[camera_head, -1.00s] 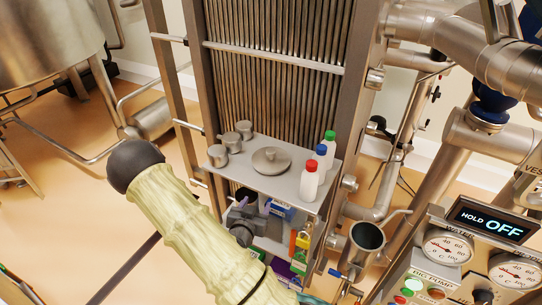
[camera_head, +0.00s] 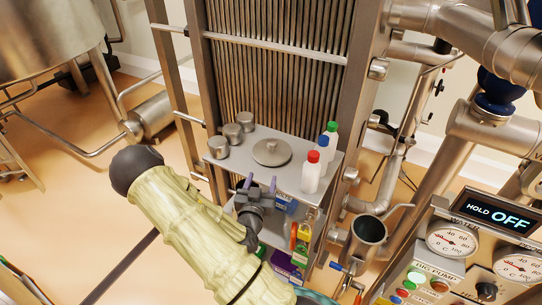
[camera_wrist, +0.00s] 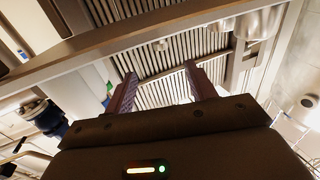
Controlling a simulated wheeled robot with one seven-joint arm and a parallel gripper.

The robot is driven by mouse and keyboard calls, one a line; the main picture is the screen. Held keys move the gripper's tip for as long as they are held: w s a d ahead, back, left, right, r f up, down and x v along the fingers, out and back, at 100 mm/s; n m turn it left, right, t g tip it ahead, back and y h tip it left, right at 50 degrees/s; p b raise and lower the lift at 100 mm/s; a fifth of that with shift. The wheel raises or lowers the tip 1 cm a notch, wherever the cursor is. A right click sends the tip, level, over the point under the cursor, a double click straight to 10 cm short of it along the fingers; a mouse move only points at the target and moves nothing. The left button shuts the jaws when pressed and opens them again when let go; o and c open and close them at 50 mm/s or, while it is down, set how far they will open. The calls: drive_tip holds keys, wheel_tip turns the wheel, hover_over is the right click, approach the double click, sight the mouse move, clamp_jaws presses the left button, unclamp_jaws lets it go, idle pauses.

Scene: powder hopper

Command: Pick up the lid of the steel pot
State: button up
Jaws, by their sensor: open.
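A round steel lid (camera_head: 272,152) with a small knob on top lies on the grey shelf (camera_head: 285,176) in front of the ribbed panel. Whether a pot lies under it, I cannot tell. My gripper (camera_head: 260,183) is at the shelf's front edge, on the near side of the lid. Its two purple fingers point towards the lid, are spread apart and hold nothing. The fingers also show in the wrist view (camera_wrist: 160,82), with the ribbed panel beyond them. I see no clear contact between fingers and lid.
Several small steel pots (camera_head: 232,133) stand left of the lid. White bottles with red, blue and green caps (camera_head: 311,172) stand to its right. Coloured boxes (camera_head: 285,203) sit below the shelf. A steel cup (camera_head: 367,238) and a control panel (camera_head: 450,250) are further right.

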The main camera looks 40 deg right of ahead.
sight(267, 170)
drive_tip(key=shift+w+d+f+b, duration=0.15)
drive_tip(key=shift+w+d+b, duration=0.15)
drive_tip(key=shift+b, duration=0.95)
drive_tip(key=b+x, duration=0.2)
drive_tip(key=b, duration=0.3)
drive_tip(key=shift+w+d+b, duration=0.15)
drive_tip(key=shift+d+b, duration=0.05)
drive_tip(key=shift+b, duration=0.2)
drive_tip(key=shift+w+d+b, duration=0.25)
drive_tip(key=shift+d+b, duration=0.25)
drive_tip(key=shift+b, duration=0.75)
drive_tip(key=x, duration=0.1)
drive_tip(key=p+x, duration=0.1)
drive_tip(key=x, duration=0.1)
drive_tip(key=p+x, duration=0.1)
drive_tip(key=shift+w+d+r, duration=0.15)
drive_tip(key=shift+w+r, duration=0.05)
drive_tip(key=shift+r, duration=0.1)
drive_tip(key=shift+w+d+f, duration=0.1)
drive_tip(key=shift+d, duration=0.05)
